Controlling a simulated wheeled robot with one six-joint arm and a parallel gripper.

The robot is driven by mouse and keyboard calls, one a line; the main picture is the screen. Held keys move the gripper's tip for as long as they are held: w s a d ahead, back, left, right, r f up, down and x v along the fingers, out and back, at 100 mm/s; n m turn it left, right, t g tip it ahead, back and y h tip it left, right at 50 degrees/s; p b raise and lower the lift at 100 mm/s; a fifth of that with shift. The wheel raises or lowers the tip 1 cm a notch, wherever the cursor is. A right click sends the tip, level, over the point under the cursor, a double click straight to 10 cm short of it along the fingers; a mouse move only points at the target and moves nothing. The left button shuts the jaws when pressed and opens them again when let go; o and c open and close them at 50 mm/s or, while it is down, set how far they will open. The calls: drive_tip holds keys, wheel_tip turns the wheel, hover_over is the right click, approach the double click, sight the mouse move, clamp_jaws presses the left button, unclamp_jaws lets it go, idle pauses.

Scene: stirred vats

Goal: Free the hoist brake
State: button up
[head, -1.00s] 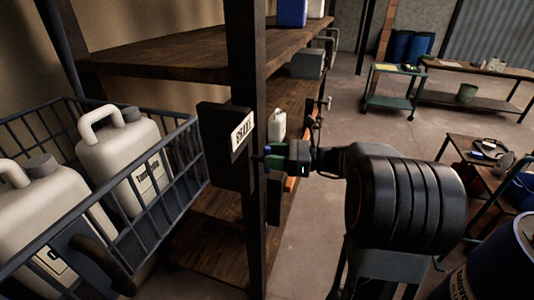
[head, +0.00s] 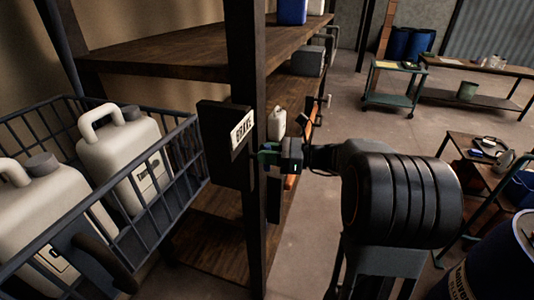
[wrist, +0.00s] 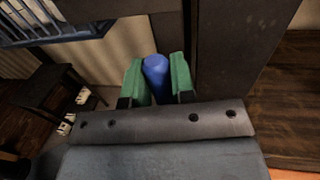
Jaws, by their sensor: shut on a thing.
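A dark box (head: 222,150) with a white plate reading "BRAKE" (head: 243,131) is fixed at the dark rack post in the head view. My gripper (head: 264,156) is just right of the box, at the post. In the wrist view, its green fingers (wrist: 156,76) are shut on a blue rounded grip (wrist: 156,66), one finger on each side. The lower part of the grip is hidden by my gripper. How the grip joins the box is not visible.
A blue wire basket (head: 160,195) with white jugs (head: 120,150) hangs left of the box. Wooden shelves (head: 190,55) stand behind the post (head: 248,60). A cart (head: 480,150) and a blue drum (head: 500,260) are at the right. Open floor (head: 330,220) lies between.

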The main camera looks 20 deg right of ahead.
clamp_jaws()
drive_tip(key=n+b, duration=0.2)
drive_tip(key=n, duration=0.1)
drive_tip(key=n+h+b, duration=0.1)
drive_tip(key=b, duration=0.1)
drive_tip(key=shift+s+a+f+n, duration=0.25)
drive_tip(key=shift+s+f+n, duration=0.05)
drive_tip(key=shift+s+n, duration=0.1)
drive_tip(key=n+h+b, duration=0.1)
drive_tip(key=n+b, duration=0.2)
drive_tip(key=b, duration=0.2)
drive_tip(key=f+n+t+b, duration=0.1)
drive_tip(key=n+b, duration=0.3)
drive_tip(key=b, duration=0.1)
drive_tip(key=n+h+b, duration=0.1)
drive_tip(key=n+b, duration=0.2)
drive_tip(key=b, duration=0.2)
drive_tip(key=shift+s+a+f+n+t+h+b, duration=0.15)
drive_tip(key=shift+s+a+n+t+h+b, duration=0.15)
drive_tip(key=shift+s+n+b, duration=0.1)
